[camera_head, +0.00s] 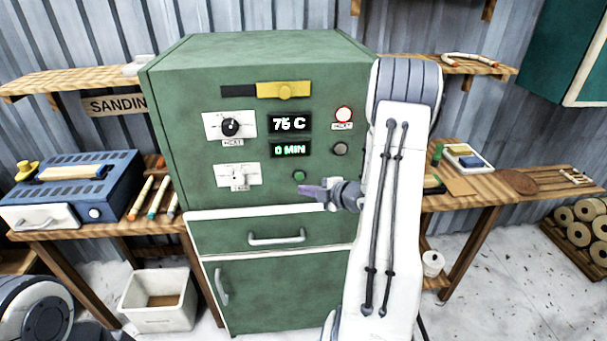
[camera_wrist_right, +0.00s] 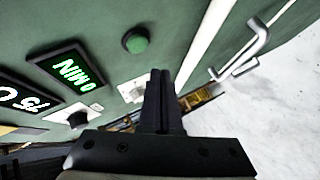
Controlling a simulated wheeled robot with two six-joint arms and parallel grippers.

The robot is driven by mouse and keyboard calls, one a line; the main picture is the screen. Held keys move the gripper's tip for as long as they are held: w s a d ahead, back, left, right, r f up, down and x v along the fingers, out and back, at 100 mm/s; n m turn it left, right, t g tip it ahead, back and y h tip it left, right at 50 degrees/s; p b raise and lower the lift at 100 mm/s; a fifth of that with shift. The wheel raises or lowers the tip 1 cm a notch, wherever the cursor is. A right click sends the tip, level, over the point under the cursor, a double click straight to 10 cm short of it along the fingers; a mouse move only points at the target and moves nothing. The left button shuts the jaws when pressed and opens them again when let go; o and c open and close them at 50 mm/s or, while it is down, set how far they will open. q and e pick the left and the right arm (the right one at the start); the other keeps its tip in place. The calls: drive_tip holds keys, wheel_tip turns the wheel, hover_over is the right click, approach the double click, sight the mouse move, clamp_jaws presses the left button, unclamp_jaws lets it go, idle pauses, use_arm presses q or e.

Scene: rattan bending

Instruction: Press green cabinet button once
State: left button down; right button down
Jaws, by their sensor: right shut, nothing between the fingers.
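The green cabinet (camera_head: 165,100) stands in the middle of the head view. Its round green button (camera_head: 299,175) is on the front panel, below the "0 MIN" display (camera_head: 290,149). The button also shows in the right wrist view (camera_wrist_right: 136,40), standing out from the panel. My right gripper (camera_head: 303,190) is shut and empty, just below the button in the head view. In the right wrist view its closed fingers (camera_wrist_right: 160,75) point toward the panel, with the button beyond them and slightly left. I cannot tell the exact gap to the panel. My left gripper is not in view.
A drawer handle (camera_head: 276,238) sticks out below. Wooden workbenches flank the cabinet.

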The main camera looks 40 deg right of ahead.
sight(296, 180)
drive_tip(key=shift+w+d, duration=0.35)
drive_tip(key=shift+w, duration=0.2)
drive_tip(key=shift+w+d, duration=0.3)
drive_tip(key=shift+w, duration=0.25)
drive_tip(key=shift+w, duration=0.1)
idle(1.2)
drive_tip(key=shift+w+d, duration=0.2)
drive_tip(key=shift+w, duration=0.15)
drive_tip(key=shift+w+d, duration=0.2)
drive_tip(key=shift+w, duration=0.15)
idle(0.6)
drive_tip(key=shift+s, duration=0.15)
idle(0.3)
drive_tip(key=shift+s+a+b, duration=0.4)
drive_tip(key=shift+s, duration=0.15)
drive_tip(key=shift+s, duration=0.1)
